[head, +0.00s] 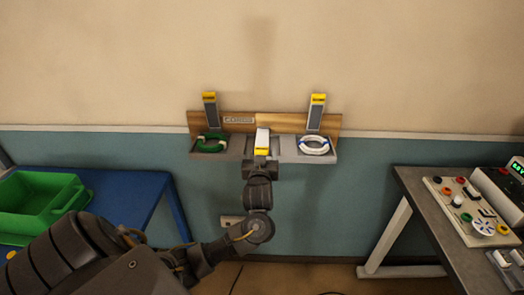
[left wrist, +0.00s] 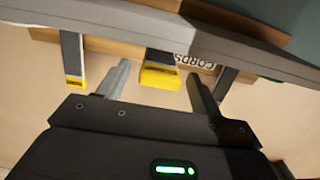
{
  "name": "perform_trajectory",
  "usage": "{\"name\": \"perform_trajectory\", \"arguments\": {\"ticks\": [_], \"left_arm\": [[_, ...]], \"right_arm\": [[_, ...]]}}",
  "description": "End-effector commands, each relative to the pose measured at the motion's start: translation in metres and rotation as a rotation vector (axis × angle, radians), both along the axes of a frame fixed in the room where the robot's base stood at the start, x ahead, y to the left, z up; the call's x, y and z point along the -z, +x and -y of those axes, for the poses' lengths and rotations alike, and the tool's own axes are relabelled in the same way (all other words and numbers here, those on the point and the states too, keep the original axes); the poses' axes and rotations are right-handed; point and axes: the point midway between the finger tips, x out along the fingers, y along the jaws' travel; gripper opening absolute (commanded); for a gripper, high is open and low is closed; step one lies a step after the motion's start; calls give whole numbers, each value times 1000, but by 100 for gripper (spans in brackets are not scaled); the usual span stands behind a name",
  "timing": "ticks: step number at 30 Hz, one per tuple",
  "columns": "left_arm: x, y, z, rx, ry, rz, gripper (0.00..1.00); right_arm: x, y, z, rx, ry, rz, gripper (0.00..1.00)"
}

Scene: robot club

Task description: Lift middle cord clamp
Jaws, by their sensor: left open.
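The middle cord clamp (head: 262,139) is a light lever with a yellow end, on the wall rack between two others. It lies lowered, its yellow end facing out, while the left clamp (head: 210,110) and right clamp (head: 316,113) stand raised. My left gripper (head: 260,163) is just in front of and below the middle clamp's yellow end. In the left wrist view its open fingers (left wrist: 158,72) lie either side of the yellow end (left wrist: 160,76), with gaps showing on both sides. Contact is not visible. My right gripper is not in view.
The wooden rack (head: 290,122) has grey trays holding a green cord coil (head: 212,144) and a white-and-blue coil (head: 314,145). A blue table (head: 130,190) with a green bin (head: 40,205) stands left. A grey bench (head: 425,195) with a control panel (head: 470,210) stands right.

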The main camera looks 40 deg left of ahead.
Motion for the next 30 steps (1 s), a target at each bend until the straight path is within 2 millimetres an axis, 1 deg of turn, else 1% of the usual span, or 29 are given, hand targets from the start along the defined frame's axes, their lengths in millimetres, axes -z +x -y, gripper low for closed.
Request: {"name": "perform_trajectory", "arguments": {"ticks": [3, 6, 14, 17, 27, 29, 30], "left_arm": [[0, 9, -7, 0, 2, -1, 65], [0, 12, -10, 0, 0, 0, 65], [0, 13, -10, 0, -1, 0, 65], [0, 13, -10, 0, -1, 0, 55], [0, 13, -10, 1, -1, -1, 10], [1, 13, -10, 1, -1, -1, 3], [0, 13, -10, 1, -1, -1, 3]], "right_arm": [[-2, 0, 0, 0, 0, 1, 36], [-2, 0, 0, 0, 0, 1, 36], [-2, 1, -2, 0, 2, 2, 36], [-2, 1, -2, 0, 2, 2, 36], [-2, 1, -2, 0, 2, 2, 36], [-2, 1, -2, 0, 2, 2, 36], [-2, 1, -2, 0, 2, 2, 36]]}}
